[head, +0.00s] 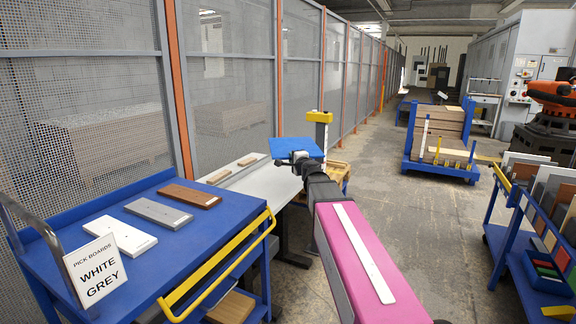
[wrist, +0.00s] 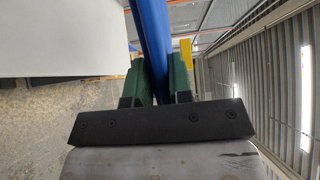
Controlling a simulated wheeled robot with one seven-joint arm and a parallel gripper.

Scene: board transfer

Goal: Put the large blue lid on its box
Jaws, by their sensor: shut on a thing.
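The large blue lid (head: 295,147) is a flat blue panel held out over the far end of the white table, roughly level in the head view. My gripper (head: 300,158) is shut on its near edge. In the wrist view my gripper's green fingers (wrist: 159,80) pinch the lid (wrist: 151,35), seen edge-on as a blue strip. I cannot make out the lid's box in either view; my arm and the lid cover part of the table.
The white table (head: 258,187) carries two light wooden boards. A blue cart (head: 160,262) with white, grey and brown boards stands at the left front. A yellow-topped post (head: 319,117) stands just behind the lid.

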